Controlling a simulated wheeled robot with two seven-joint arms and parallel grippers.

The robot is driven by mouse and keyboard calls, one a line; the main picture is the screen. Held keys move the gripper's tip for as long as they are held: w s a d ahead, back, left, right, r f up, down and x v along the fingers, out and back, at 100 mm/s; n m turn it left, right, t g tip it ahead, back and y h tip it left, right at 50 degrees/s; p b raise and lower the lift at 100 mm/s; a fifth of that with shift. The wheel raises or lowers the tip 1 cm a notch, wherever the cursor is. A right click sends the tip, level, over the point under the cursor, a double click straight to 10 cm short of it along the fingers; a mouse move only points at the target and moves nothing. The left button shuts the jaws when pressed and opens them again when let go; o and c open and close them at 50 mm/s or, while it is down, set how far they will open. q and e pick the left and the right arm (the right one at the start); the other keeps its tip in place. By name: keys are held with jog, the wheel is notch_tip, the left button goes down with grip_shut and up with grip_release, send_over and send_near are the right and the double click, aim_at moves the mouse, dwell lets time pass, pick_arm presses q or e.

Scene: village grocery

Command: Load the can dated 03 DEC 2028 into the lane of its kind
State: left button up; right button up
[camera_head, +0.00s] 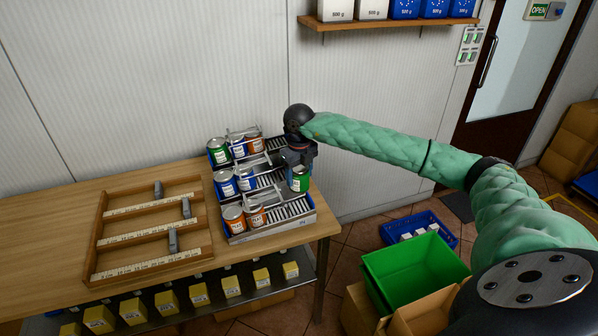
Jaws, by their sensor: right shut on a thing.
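My right gripper (297,161) points down at the right end of the metal lane rack (305,207). It is shut on a green can (299,180) with a pale label, held around the right end of the middle lane. I cannot tell whether the can touches the rack, and its date is too small to read. The back lane holds a green can (218,151), a blue can (237,146) and an orange can (255,143). The middle lane holds two blue cans (225,183). The front lane holds two orange cans (234,219). My left gripper is out of view.
A wooden divided tray (98,238) with grey blocks lies left of the rack on the wooden table (40,220). Yellow boxes (167,303) line a shelf below. A green crate (415,268) and a blue crate (446,237) stand on the floor at right. A wall shelf (390,22) hangs above.

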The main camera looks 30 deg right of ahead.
aim_at(298, 186)
jog(key=shift+w+a+f, duration=0.1)
jog(key=shift+f, duration=0.5)
jog(key=shift+w+a+f, duration=0.1)
jog(key=shift+f, duration=0.45)
jog(key=shift+s+f+b, duration=0.1)
jog(key=shift+f+b, duration=0.55)
jog(key=shift+f, duration=0.65)
jog(key=shift+f+b, duration=0.3)
jog(key=shift+f, duration=1.5)
jog(key=o, duration=1.2)
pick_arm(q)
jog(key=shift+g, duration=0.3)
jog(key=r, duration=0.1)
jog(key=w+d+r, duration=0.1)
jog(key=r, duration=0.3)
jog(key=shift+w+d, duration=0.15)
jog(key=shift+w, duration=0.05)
pick_arm(e)
jog(key=shift+s, duration=0.1)
jog(key=shift+f, duration=0.1)
